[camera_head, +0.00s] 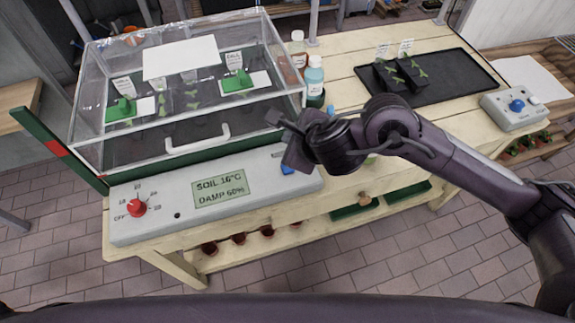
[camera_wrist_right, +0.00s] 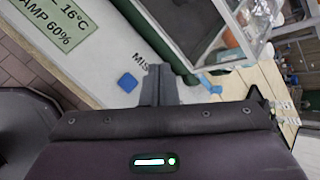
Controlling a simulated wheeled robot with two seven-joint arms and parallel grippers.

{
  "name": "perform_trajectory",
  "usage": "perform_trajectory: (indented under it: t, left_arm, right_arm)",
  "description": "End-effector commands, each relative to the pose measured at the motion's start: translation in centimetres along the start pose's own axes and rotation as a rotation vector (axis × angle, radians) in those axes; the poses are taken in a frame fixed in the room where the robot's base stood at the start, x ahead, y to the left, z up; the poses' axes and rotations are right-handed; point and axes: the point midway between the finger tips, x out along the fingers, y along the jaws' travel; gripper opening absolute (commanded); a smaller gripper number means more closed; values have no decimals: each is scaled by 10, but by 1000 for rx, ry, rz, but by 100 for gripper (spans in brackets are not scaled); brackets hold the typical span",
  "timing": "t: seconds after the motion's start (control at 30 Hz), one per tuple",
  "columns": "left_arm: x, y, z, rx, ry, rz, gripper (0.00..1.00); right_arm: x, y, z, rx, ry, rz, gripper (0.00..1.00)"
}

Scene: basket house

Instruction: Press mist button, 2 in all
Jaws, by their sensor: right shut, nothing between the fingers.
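The blue mist button (camera_head: 288,169) is on the right part of the grey control panel (camera_head: 155,225), partly covered by my right gripper in the head view. In the right wrist view the whole button (camera_wrist_right: 128,82) shows just left of my fingers, beside lettering that reads "MIS" before the fingers hide the rest. My right gripper (camera_head: 276,118) is shut and empty, over the panel's right end. Its closed fingertips (camera_wrist_right: 158,69) also show in the wrist view, apart from the button in the picture; I cannot tell their height above the panel. My left gripper is out of view.
A red knob (camera_head: 137,208) and a display (camera_head: 220,188) reading soil 16°C, damp 60% are on the panel. A clear-lidded propagator (camera_head: 110,70) stands behind it. A bottle (camera_head: 314,75) stands beside the propagator. A black tray (camera_head: 455,75) and another control box (camera_head: 513,107) lie right.

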Motion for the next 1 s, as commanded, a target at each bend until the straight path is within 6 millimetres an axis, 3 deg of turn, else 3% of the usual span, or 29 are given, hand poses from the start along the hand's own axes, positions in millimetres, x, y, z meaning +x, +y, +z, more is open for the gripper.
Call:
perform_trajectory:
  t: [0.37,1.0]
  left_arm:
    - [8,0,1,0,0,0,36]
    - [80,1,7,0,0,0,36]
  right_arm:
    - [7,5,-5,3,-1,1,0]
    - [61,44,-44,3,-1,0,0]
